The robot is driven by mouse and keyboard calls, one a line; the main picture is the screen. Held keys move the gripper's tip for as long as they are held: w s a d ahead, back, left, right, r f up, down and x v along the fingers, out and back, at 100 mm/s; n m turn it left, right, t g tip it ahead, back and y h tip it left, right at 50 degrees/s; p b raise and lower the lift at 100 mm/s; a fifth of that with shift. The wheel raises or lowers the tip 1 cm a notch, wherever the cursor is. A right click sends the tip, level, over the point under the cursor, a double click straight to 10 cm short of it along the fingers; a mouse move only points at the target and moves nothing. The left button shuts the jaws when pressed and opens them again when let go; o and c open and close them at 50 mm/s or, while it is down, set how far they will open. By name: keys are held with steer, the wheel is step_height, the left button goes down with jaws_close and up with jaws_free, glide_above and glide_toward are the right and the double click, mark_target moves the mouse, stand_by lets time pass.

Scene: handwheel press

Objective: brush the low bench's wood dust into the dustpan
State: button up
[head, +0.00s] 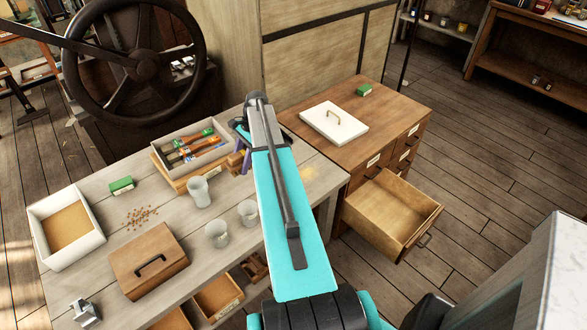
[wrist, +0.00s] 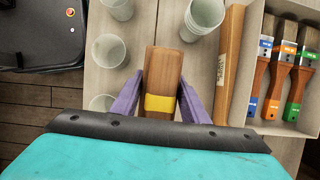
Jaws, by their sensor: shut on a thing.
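My gripper (wrist: 164,82) has purple fingers and is shut on a wooden brush handle (wrist: 164,68) with a yellow band (wrist: 160,103). Its bristles are not visible. In the head view my gripper (head: 242,158) is low over the low bench (head: 230,270), just right of the brush tray, mostly behind my arm. A pale yellow patch of wood dust (head: 308,173) lies on the bench's right end, right of my arm. I cannot make out a dustpan for certain; a white flat piece with a handle (head: 333,123) lies on the cabinet top.
A tray of brushes (head: 158,158), several clear cups (head: 216,234) and a handled wooden lid (head: 148,262) stand on the bench. Brown crumbs (head: 140,216) lie near a white tray (head: 92,242). The cabinet's open drawer (head: 390,215) juts out right of the bench.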

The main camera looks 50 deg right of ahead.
steer(key=s+d+f+m+t, duration=0.1)
steer(key=s+d+f+m, duration=0.2)
steer(key=s+d, duration=0.3)
steer(key=s+d+f+m+t+p, duration=0.1)
steer(key=s+d+f+m, duration=0.1)
steer(key=s+d+f, duration=0.2)
steer(key=s+d, duration=0.3)
steer(key=d, duration=0.3)
steer(key=shift+f+m+h+p, duration=0.3)
steer(key=shift+m+h, duration=0.1)
